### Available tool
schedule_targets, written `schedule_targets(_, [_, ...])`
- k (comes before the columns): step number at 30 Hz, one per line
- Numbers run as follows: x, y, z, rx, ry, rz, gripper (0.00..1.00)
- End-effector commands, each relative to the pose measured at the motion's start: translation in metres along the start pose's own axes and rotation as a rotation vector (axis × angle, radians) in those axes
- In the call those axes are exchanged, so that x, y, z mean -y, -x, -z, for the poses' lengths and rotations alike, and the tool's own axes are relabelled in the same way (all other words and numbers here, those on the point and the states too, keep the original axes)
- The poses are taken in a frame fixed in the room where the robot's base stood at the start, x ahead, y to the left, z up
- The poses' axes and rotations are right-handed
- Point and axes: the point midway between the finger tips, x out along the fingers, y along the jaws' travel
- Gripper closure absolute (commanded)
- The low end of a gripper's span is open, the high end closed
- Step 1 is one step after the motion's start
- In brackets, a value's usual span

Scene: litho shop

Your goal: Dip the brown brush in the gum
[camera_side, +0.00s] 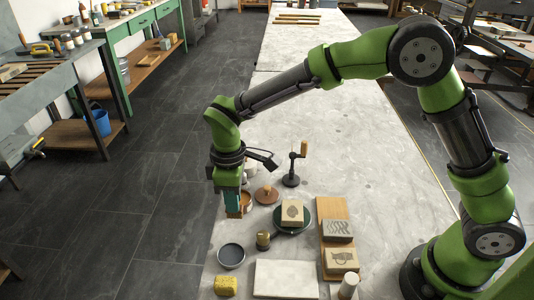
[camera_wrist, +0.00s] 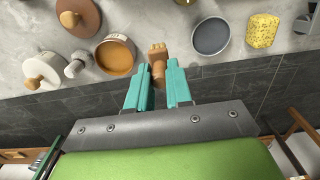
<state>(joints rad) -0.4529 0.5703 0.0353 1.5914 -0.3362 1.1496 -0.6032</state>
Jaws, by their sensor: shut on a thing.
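My gripper (camera_wrist: 158,78) has teal fingers shut on the brown brush (camera_wrist: 157,60), whose light-brown end sticks out past the fingertips. In the wrist view the brush is just right of a brown pot (camera_wrist: 116,56) of amber liquid, which looks like the gum. The brush appears beside the pot, not inside it; its height over the table is hard to judge. In the side view my gripper (camera_side: 232,203) points down at the table's left edge and partly hides the pot (camera_side: 247,202).
A grey bowl (camera_wrist: 211,36) and a yellow sponge (camera_wrist: 262,31) lie right of the brush in the wrist view. A brown knobbed lid (camera_wrist: 77,17) and a white knobbed jar (camera_wrist: 40,72) are left. In the side view, stamp blocks (camera_side: 341,260) stand right on a board.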

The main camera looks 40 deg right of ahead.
Motion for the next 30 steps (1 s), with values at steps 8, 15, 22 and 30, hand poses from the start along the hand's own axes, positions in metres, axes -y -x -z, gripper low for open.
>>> schedule_targets(8, [-0.025, 0.015, 0.003, -0.004, -0.006, -0.003, 1.0])
schedule_targets(15, [-0.068, 0.041, 0.001, -0.001, -0.002, -0.001, 1.0])
schedule_targets(22, [-0.072, 0.03, 0.0, 0.002, 0.0, 0.001, 1.0])
schedule_targets(30, [-0.072, 0.002, 0.0, 0.001, 0.0, 0.001, 1.0])
